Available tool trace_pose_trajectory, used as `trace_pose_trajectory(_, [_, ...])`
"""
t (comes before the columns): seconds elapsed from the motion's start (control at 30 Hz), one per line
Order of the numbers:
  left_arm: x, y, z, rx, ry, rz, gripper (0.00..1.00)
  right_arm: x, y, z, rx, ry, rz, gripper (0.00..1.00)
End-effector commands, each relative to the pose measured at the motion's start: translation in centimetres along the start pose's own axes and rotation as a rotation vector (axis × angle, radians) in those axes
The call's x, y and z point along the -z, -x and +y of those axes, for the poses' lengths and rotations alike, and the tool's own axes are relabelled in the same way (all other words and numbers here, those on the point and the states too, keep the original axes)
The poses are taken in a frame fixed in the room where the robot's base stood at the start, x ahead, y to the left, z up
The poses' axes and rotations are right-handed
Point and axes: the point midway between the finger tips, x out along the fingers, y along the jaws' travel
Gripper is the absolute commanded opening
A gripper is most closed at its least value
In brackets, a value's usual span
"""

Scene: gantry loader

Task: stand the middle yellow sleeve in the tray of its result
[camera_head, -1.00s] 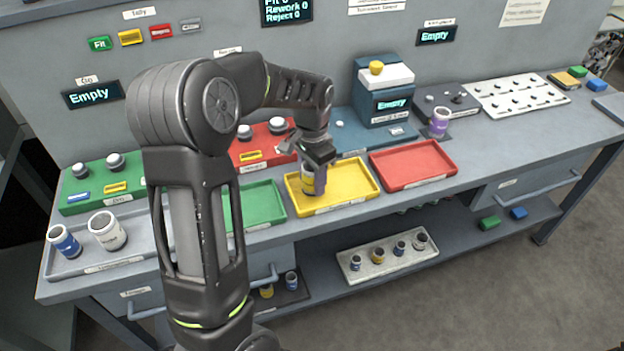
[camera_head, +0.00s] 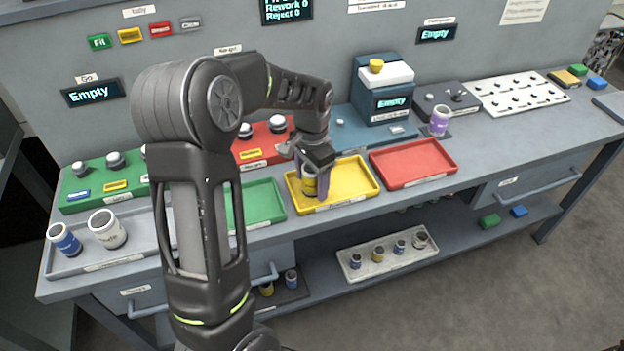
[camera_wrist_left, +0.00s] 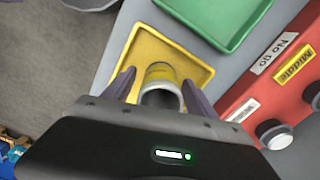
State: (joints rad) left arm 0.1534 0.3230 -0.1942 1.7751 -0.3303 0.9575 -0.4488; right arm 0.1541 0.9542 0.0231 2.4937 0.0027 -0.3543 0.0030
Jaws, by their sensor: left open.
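The yellow sleeve (camera_head: 309,184), a short cylinder with a yellow band and a pale rim, stands upright in the yellow tray (camera_head: 360,183). In the left wrist view the sleeve (camera_wrist_left: 160,90) shows its open top inside the yellow tray (camera_wrist_left: 141,45). My left gripper (camera_head: 313,182) is open, with one finger on each side of the sleeve; the wrist view shows the fingers (camera_wrist_left: 158,88) spread apart from it. The green tray (camera_head: 262,203) is to the left and the red tray (camera_head: 412,164) to the right. My right gripper is not in view.
A red block with knobs (camera_head: 262,143) is behind my gripper.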

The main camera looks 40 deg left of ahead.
Motion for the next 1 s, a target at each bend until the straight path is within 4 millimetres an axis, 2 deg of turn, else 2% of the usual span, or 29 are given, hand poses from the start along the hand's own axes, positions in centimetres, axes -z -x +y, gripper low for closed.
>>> trace_pose_trajectory(0.17, [0.1,0.8,0.0,0.002,0.000,0.003,0.66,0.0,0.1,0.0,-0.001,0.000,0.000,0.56])
trace_pose_trajectory(0.27, [0.1,2.1,-0.1,0.002,0.000,0.005,0.66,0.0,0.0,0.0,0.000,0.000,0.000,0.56])
trace_pose_trajectory(0.7, [0.1,10.6,0.0,0.002,0.000,0.003,0.66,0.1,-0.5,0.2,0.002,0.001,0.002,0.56])
trace_pose_trajectory(0.83, [0.1,11.9,0.0,0.001,-0.001,0.002,0.66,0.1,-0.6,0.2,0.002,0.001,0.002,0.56])
trace_pose_trajectory(1.0, [0.0,12.4,0.0,0.000,0.000,0.000,0.66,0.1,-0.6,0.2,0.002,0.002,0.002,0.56])
